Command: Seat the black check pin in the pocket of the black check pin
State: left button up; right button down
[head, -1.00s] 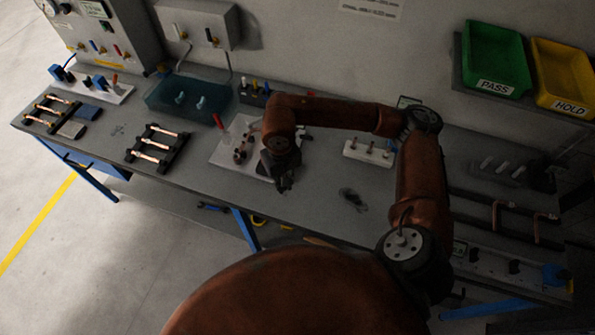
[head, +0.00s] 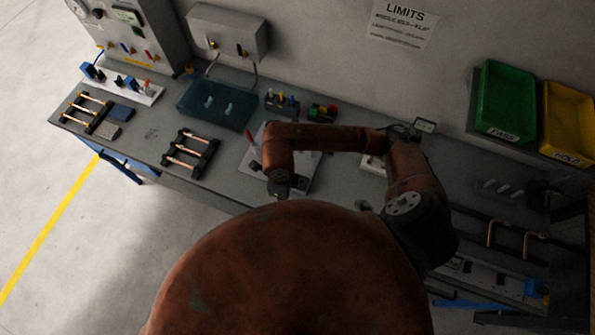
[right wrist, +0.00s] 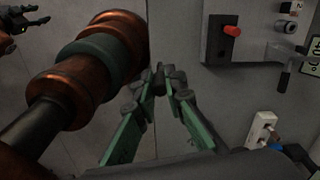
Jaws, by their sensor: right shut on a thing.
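My right arm reaches over the bench in the head view, with its wrist down at the fixture plate's front edge; its fingers are hidden there. In the right wrist view my right gripper (right wrist: 163,82) has its green-sided fingers drawn together at the tips. I cannot make out the black check pin; anything between the tips is too dark and small to name. A dark block with coloured upright handles (head: 282,102) stands at the back of the bench; I cannot tell its pockets apart. A black jawed shape (right wrist: 22,20), possibly my left gripper, shows at the top left of the wrist view.
The fixture plate (head: 250,163) with a red handle lies under my right arm. A small block with coloured parts (head: 321,112) stands behind the arm. A teal tray (head: 212,105) and a tube rack (head: 190,153) are to the left. Green (head: 503,133) and yellow bins are at right.

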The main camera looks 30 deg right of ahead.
jog(key=m, duration=0.1)
jog(key=r+m+p, duration=0.1)
jog(key=shift+w+a+m, duration=0.1)
jog(key=shift+a+m, duration=0.2)
jog(key=shift+a, duration=0.05)
jog(key=w+d+f+b, duration=0.1)
jog(key=w+d+f, duration=0.1)
jog(key=d+f, duration=0.1)
jog(key=w+d+f+b, duration=0.2)
jog(key=d+f, duration=0.1)
jog(key=d, duration=0.1)
jog(key=w+d+f+b, duration=0.2)
jog(key=w+d+f, duration=0.1)
jog(key=d, duration=0.1)
jog(key=f, duration=0.1)
jog(key=f+b, duration=0.2)
jog(key=f, duration=0.1)
jog(key=shift+w+d+f, duration=0.1)
jog(key=shift+d, duration=0.15)
jog(key=shift+w, duration=0.1)
pick_arm(q)
jog(key=shift+w+f, duration=0.25)
jog(key=shift+f, duration=1.15)
jog(key=shift+w+f, duration=0.2)
jog(key=shift+f, duration=1.15)
pick_arm(e)
jog(key=c, duration=2)
grip_release()
